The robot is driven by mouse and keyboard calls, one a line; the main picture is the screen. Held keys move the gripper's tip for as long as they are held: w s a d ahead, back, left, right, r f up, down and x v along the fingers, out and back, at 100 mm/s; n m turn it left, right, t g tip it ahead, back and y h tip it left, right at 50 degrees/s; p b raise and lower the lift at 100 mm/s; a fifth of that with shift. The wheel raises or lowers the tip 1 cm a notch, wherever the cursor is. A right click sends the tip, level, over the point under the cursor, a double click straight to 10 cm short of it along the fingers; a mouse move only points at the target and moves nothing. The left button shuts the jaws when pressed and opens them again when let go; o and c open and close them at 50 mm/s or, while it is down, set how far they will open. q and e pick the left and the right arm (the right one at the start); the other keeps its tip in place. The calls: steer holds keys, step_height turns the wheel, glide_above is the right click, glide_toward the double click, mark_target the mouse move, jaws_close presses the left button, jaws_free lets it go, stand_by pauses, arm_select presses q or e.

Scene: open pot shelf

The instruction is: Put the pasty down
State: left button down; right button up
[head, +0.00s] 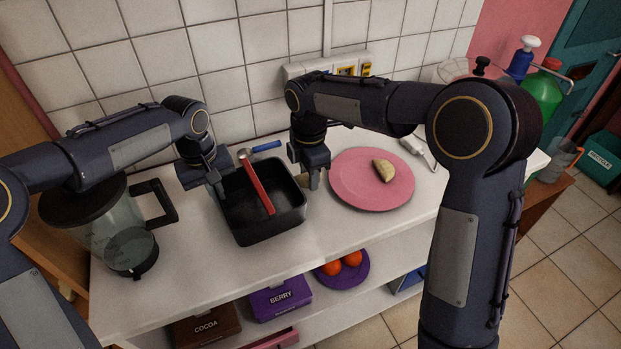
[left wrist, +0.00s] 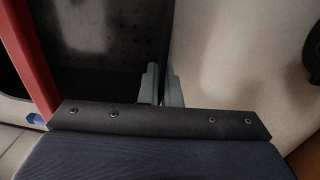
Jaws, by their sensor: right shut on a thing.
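The pale, half-moon pasty (head: 383,170) lies on the pink plate (head: 345,190), right of the black pan (head: 270,226). No gripper touches it. My right gripper (head: 308,175) is at the pan's right rim, left of the plate, and is shut on that rim; its exact contact is partly hidden. My left gripper (head: 219,190) is at the pan's left rim. In the left wrist view its two fingers (left wrist: 162,88) are close together, one on each side of the pan's edge. Whether they press on it is not clear.
A red-handled tool (head: 258,188) lies in the pan, with a blue-handled one (head: 265,147) behind it. A glass jug (head: 128,235) stands at the left. Below are cocoa (head: 205,328) and berry (head: 281,300) boxes. The front counter strip is clear.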

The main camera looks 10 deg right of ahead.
steer(key=shift+f, duration=1.05)
steer(key=shift+f, duration=0.1)
steer(key=o, duration=1.1)
steer(key=shift+c, duration=0.2)
